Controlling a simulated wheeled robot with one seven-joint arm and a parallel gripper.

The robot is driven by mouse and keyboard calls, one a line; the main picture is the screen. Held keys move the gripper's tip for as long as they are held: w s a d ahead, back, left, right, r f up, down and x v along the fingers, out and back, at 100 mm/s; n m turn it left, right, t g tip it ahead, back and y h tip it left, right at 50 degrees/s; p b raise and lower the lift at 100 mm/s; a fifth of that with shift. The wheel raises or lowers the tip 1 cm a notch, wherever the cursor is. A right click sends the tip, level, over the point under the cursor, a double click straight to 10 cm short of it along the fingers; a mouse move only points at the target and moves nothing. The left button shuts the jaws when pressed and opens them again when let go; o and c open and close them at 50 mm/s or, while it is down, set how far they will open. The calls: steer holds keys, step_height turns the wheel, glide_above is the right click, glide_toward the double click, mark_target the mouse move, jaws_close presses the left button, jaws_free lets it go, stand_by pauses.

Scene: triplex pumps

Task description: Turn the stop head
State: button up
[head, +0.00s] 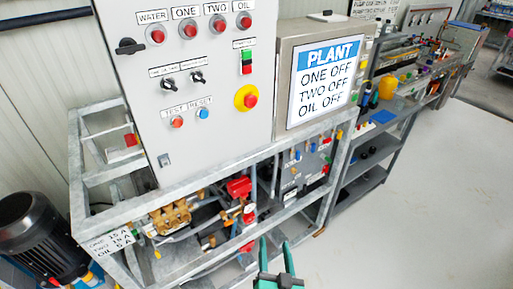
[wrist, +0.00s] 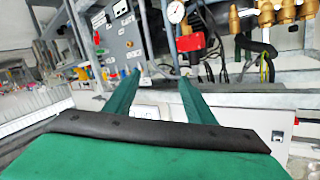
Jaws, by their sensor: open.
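The stop head (head: 250,100) is a red mushroom button on a yellow round plate, on the front of the grey control cabinet, below the green and red throttle push buttons. It is not seen in the wrist view. My gripper (head: 277,250) is low in the head view, below and slightly right of the stop head and well apart from it. Its two green fingers are spread with nothing between them. The wrist view shows the open gripper (wrist: 162,78) facing the lower frame and pump parts.
The grey cabinet (head: 210,130) also carries several red lamps, black switches and a black rotary handle (head: 130,47). A PLANT display (head: 322,80) stands to its right. A galvanised frame (head: 215,188) holds brass and red pump parts below. The floor at right is clear.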

steer(key=w+r+y, duration=0.2)
steer(key=w+r, duration=0.5)
steer(key=n+g+y, duration=0.1)
steer(key=n+y, duration=0.6)
steer(key=n, duration=0.2)
glide_toward(253, 103)
steer(key=x, duration=0.8)
steer(key=shift+w, duration=0.1)
